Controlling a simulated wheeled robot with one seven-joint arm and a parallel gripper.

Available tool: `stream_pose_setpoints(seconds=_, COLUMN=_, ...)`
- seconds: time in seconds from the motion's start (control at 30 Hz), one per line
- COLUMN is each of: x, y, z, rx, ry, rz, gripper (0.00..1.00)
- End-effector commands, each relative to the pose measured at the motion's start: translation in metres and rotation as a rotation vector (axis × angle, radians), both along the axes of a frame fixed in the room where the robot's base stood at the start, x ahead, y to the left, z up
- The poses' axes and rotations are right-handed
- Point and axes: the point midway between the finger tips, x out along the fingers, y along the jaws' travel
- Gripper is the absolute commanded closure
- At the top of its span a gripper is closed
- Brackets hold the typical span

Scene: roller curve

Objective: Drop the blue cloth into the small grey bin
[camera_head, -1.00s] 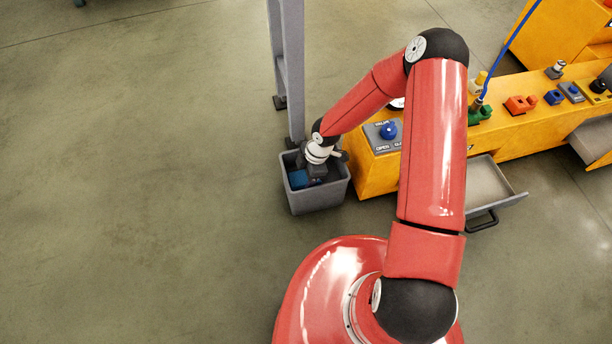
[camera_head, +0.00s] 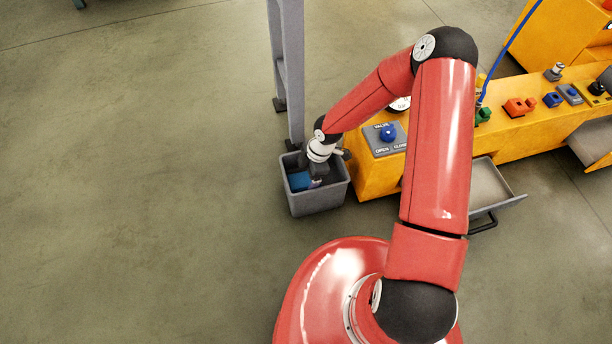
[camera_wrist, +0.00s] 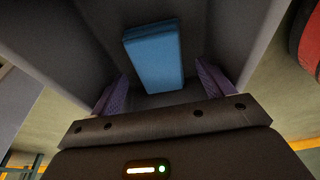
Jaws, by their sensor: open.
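The blue cloth (camera_wrist: 154,55) lies inside the small grey bin on its floor, as a folded rectangular pad. In the head view the cloth (camera_head: 299,180) shows at the left inside the bin (camera_head: 318,201). My gripper (camera_wrist: 160,88) is open, with its two purple-padded fingers apart and nothing between them. In the head view my gripper (camera_head: 317,178) points down into the bin's mouth, to the right of the visible cloth. The wrist view shows the cloth beyond the fingertips, with a gap of bin floor visible; I cannot tell the exact distance.
A grey post (camera_head: 291,70) stands just behind the bin. An orange bench (camera_head: 372,178) with a blue valve knob (camera_head: 388,133) is close on the right. An open grey drawer (camera_head: 490,188) juts from the bench. The floor on the left is clear.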

Motion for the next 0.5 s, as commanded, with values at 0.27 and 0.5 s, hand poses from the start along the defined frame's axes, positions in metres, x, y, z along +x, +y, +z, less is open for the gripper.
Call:
stream_pose_setpoints(seconds=0.27, x=0.006, y=-0.016, z=0.063, rx=0.0, ry=-0.003, rz=-0.003, gripper=0.2)
stream_pose_setpoints(seconds=0.5, x=0.008, y=-0.024, z=0.092, rx=0.0, ry=-0.001, rz=-0.002, gripper=0.2)
